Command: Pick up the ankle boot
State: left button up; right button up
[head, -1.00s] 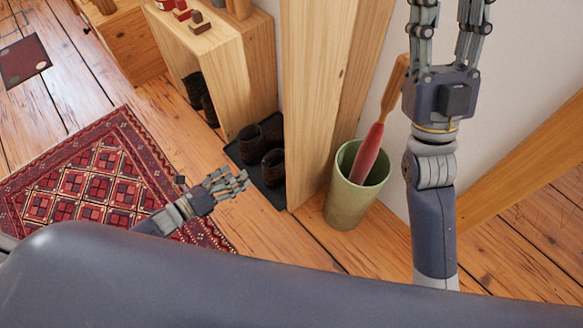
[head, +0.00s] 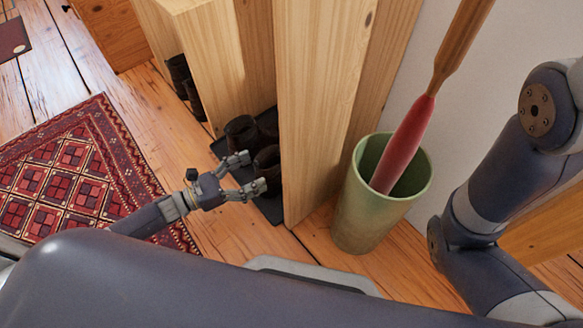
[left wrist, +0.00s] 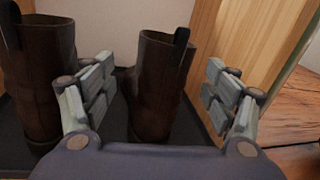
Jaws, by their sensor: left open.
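Two dark brown ankle boots stand upright on a dark tray (head: 266,208). In the left wrist view one boot (left wrist: 158,88) is between my open left fingers, with gaps at its sides, and the other boot (left wrist: 42,82) stands left of the left finger. In the head view the nearer boot (head: 268,168) is at my left gripper's (head: 250,173) fingertips, and another boot (head: 240,132) is just behind. The gripper partly hides the nearer boot. Only links of my right arm show; its gripper is out of view.
A timber post (head: 312,110) rises right beside the boots. A green bin (head: 362,222) holding a red-and-wood handled thing (head: 408,140) stands right of it. A patterned rug (head: 60,180) lies left on open floor.

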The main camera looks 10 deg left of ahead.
pick_arm(q)
jog(key=b+x, duration=0.1)
jog(key=x, duration=0.2)
jog(key=shift+w+d, duration=0.15)
jog(key=shift+d, duration=0.05)
jog(key=b+x, duration=0.3)
jog(key=x, duration=0.2)
jog(key=shift+w+f+b, duration=0.1)
jog(key=shift+f+b, duration=0.05)
jog(key=shift+b, duration=0.2)
jog(key=shift+w+d, duration=0.1)
jog(key=shift+w, duration=0.05)
jog(key=shift+c, duration=0.6)
